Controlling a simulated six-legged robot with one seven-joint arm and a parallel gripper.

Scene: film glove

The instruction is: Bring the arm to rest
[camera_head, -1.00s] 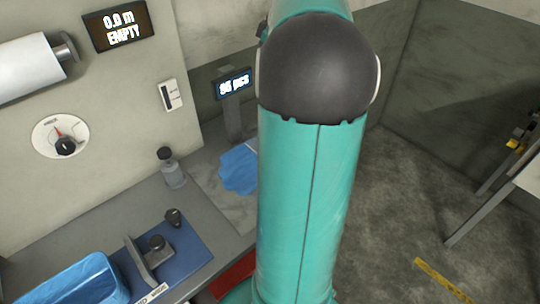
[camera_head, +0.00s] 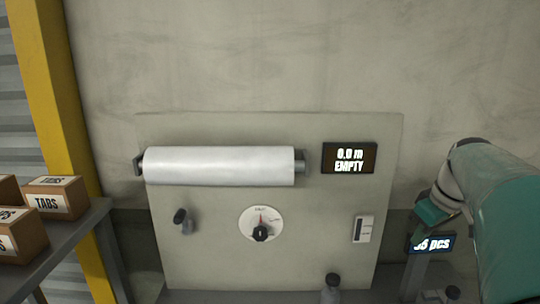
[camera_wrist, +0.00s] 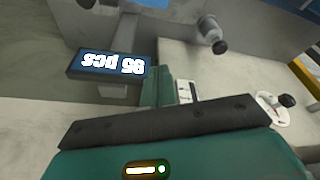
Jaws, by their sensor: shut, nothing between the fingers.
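My arm reaches in from the right edge of the head view, teal with a dark joint. My gripper (camera_head: 432,212) is at its end, in front of the wall panel's right side and just above the small "pcs" display (camera_head: 432,244). In the wrist view, which looks upside down, the gripper (camera_wrist: 163,86) shows as narrow teal fingers beyond a dark bar. The fingers are shut with nothing held. The display (camera_wrist: 108,66) appears beside them there. Part of the arm is outside the head view.
A white film roll (camera_head: 220,166), an "EMPTY" screen (camera_head: 349,158), a dial (camera_head: 261,224) and a switch (camera_head: 363,229) are on the panel. Boxes (camera_head: 55,197) sit on a left shelf. The upper wall area is clear.

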